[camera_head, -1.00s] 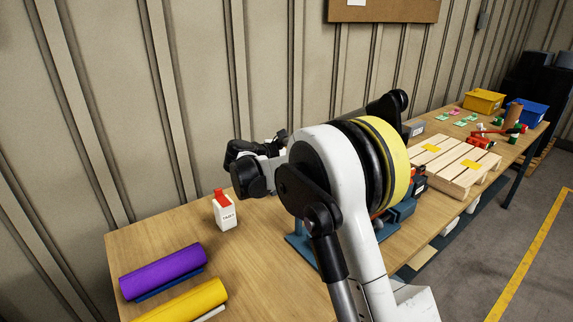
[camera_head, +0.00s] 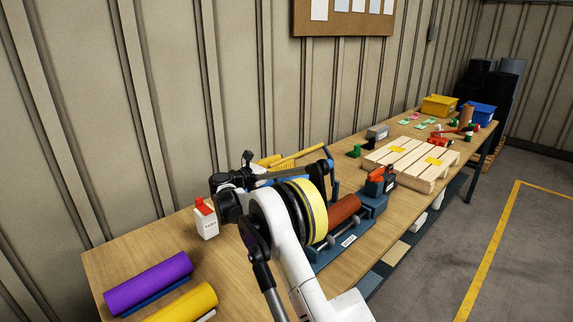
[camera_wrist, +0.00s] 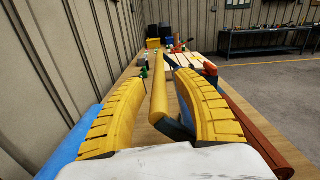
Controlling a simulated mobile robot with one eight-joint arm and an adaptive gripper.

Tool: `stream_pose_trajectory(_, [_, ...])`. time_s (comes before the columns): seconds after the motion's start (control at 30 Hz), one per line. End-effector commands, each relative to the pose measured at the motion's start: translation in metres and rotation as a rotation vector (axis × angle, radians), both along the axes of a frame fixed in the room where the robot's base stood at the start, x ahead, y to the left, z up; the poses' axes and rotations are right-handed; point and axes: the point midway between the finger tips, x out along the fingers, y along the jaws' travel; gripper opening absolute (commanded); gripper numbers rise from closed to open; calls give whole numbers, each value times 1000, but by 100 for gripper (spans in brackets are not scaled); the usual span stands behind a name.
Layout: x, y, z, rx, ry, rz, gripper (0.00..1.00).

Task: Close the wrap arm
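The belt press (camera_head: 345,242) has a blue base and a red-brown roller (camera_head: 343,210), with an orange and black block (camera_head: 378,182) at its far end. The roller also shows at the right of the wrist view (camera_wrist: 262,138). A yellow bar (camera_wrist: 159,95), apparently the wrap arm's handle, runs lengthwise between my fingers, closer to the right one. Its dark near end shows above my palm. My gripper (camera_wrist: 160,76) is open, with yellow ridged fingers on both sides of the bar. In the head view my own arm hides part of the press and gripper.
A white bottle with a red cap (camera_head: 206,218) stands near the wall. Purple (camera_head: 148,282) and yellow (camera_head: 185,302) rolls lie at the front left. A wooden pallet (camera_head: 412,160), a yellow bin (camera_head: 440,105) and a blue bin (camera_head: 481,114) are farther along the bench (camera_head: 225,265).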

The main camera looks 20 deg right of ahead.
Motion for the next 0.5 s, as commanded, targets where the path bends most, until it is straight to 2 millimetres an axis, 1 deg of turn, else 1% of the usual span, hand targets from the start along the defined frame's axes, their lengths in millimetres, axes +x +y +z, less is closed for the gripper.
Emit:
stream_pose_trajectory(0.03, [2, -5, -1, 0, 0, 0, 37])
stream_pose_trajectory(0.13, [4, -11, 0, 0, 0, 1, 37])
stream_pose_trajectory(0.43, [5, -12, 1, 0, -1, 1, 36])
stream_pose_trajectory(0.47, [5, -12, 1, 0, -1, 1, 27])
stream_pose_trajectory(0.5, [5, -12, 1, 0, -1, 1, 15])
